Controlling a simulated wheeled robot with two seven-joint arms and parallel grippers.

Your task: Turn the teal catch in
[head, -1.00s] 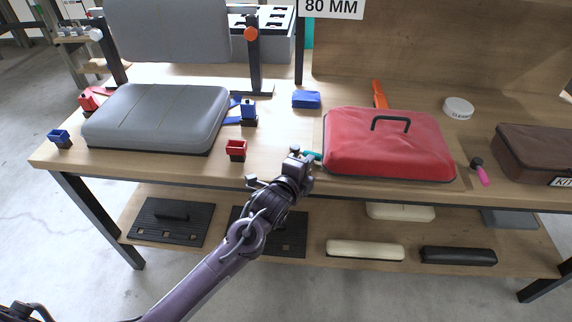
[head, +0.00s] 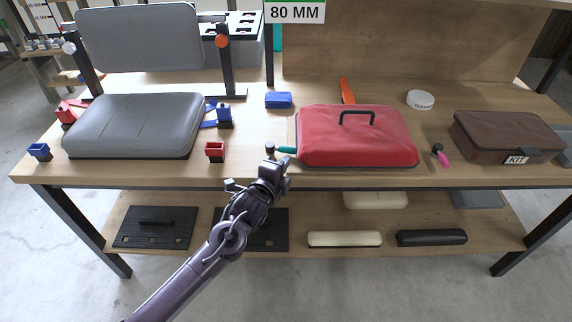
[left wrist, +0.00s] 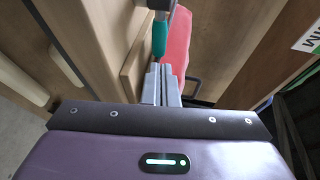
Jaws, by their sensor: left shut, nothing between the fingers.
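The teal catch (head: 287,149) is a short teal lever by the left edge of the red case (head: 358,136). It runs rightward from a dark knob (head: 270,149) towards the case; I cannot tell whether it touches the case. My left gripper (head: 279,162) is shut and empty, just in front of the catch at the table's front edge. In the left wrist view the teal catch (left wrist: 159,38) lies just beyond the closed fingertips (left wrist: 161,67), with a small gap or light contact that I cannot tell apart. My right gripper is not in view.
A pink catch (head: 441,157) sits right of the red case, beside a brown kit case (head: 507,137). A red block (head: 214,151), a blue block (head: 224,117) and a grey case (head: 135,124) stand to the left. A lower shelf (head: 300,215) holds pads.

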